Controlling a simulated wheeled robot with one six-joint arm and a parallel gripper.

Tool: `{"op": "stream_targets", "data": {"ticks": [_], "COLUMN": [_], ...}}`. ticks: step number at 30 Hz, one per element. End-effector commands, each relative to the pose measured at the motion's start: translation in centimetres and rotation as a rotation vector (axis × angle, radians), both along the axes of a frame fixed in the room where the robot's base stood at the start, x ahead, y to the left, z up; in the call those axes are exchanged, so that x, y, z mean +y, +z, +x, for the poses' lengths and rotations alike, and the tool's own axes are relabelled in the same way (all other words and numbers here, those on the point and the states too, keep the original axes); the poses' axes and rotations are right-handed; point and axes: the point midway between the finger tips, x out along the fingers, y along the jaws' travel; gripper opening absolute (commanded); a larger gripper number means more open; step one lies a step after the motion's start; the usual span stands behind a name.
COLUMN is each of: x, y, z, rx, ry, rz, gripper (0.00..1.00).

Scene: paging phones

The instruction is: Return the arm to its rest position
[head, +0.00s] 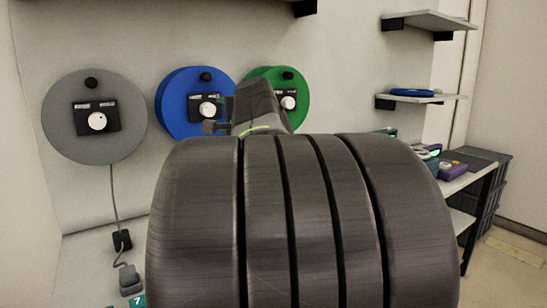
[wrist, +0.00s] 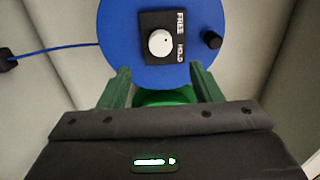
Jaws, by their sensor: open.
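My gripper (wrist: 160,68) is open and empty in the wrist view, its two dark green fingers spread in front of a blue disc (wrist: 117,30). The disc carries a black plate with a white knob (wrist: 160,43) and the words FREE and HOLD, plus a small black peg (wrist: 211,40). I cannot tell how far the fingers are from the disc. A green rounded shape shows between the fingers; I cannot tell what it is. In the head view my arm reaches towards the wall near the blue disc (head: 180,105), and its dark link hides most of my gripper.
A grey disc (head: 95,143) and a green disc (head: 297,118) hang either side of the blue one. A cable runs down from the grey disc. Shelves (head: 430,21) are at the upper right. A table with a purple device (head: 453,170) and dark crates (head: 489,185) stand at right.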

Motion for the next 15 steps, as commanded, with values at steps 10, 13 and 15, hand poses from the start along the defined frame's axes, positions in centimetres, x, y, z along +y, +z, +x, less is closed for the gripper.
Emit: {"op": "stream_targets", "data": {"ticks": [10, 13, 15], "x": [3.7, 4.6, 5.1], "y": [0.0, 0.0, 0.1], "z": [5.3, 6.7, 7.5], "rx": [0.002, 0.001, 0.001], "ry": [0.002, 0.002, 0.001], "rz": [0.001, 0.000, -0.001], "gripper": [0.58, 0.58, 0.58]}}
